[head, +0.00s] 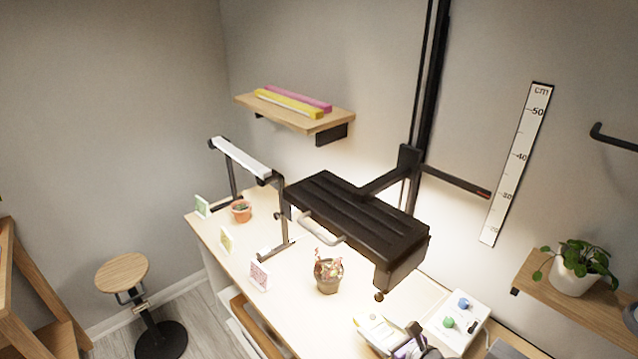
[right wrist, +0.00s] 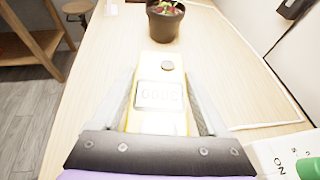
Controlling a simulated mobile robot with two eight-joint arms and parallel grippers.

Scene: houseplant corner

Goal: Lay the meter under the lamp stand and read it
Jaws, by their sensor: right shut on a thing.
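The meter (right wrist: 158,62) is a pale yellow box with a small display and a round brown disc near its far end. It lies between the two fingers of my right gripper (right wrist: 166,105), which is shut on it. The display digits are faint; I cannot read them surely. In the head view the meter (head: 374,325) and my right gripper (head: 391,334) are low over the table's front right part. I cannot tell whether the meter touches the table. A large black lamp (head: 355,215) hangs from a wall post above the table. My left gripper is not in view.
A potted plant (head: 328,278) stands under the black lamp, beyond the meter. A white control box (head: 458,320) with blue and green knobs is right of my gripper. A smaller white lamp (head: 241,157), an orange pot (head: 241,213) and small cards stand farther left.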

